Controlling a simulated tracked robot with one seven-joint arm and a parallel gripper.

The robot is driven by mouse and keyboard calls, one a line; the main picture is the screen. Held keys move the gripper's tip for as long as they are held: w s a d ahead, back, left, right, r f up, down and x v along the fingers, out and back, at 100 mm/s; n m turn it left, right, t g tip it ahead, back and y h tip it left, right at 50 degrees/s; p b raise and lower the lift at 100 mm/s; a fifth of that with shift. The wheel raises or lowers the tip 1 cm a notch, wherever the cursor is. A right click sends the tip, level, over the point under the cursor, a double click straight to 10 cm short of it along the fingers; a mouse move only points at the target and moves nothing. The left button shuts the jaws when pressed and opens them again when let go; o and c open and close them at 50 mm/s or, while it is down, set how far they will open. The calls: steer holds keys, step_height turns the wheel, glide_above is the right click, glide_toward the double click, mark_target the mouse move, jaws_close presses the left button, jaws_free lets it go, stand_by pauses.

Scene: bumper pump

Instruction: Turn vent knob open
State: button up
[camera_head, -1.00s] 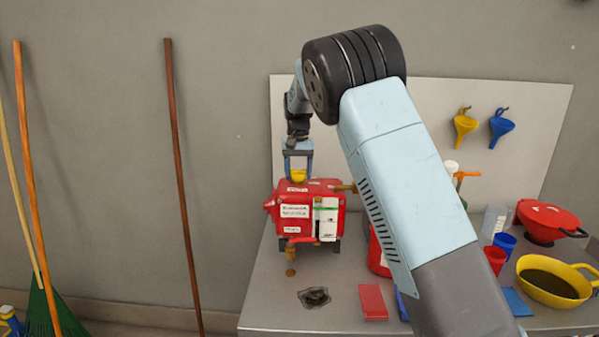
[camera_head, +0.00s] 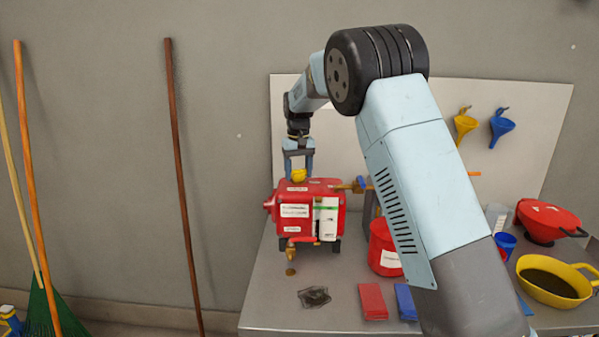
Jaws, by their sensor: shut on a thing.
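The vent knob (camera_head: 299,175) is a small yellow piece on top of the red pump (camera_head: 327,194), at its left part. My gripper (camera_head: 299,171) comes down from above with its two fingers on either side of the knob and is shut on it. The knob looks tilted. The pump stands on the grey table and carries white labels on its front. A brass tap (camera_head: 291,248) sits low on its front left, with a brownish drop or patch below it. Any open or closed marking at the knob is too small to read.
My arm covers the middle right of the table. A red bucket (camera_head: 384,248), red block (camera_head: 373,301), blue block (camera_head: 406,301), dark crumpled rag (camera_head: 314,297), yellow pan (camera_head: 555,281) and red lidded bowl (camera_head: 547,221) stand around. Funnels (camera_head: 465,125) hang on the backboard.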

steer(key=n, duration=0.5)
steer(key=shift+n, duration=0.3)
stand_by(0.5)
steer(key=o, duration=1.1)
steer(key=shift+c, duration=0.2)
step_height(320, 180, up, 14)
steer(key=shift+f, duration=0.2)
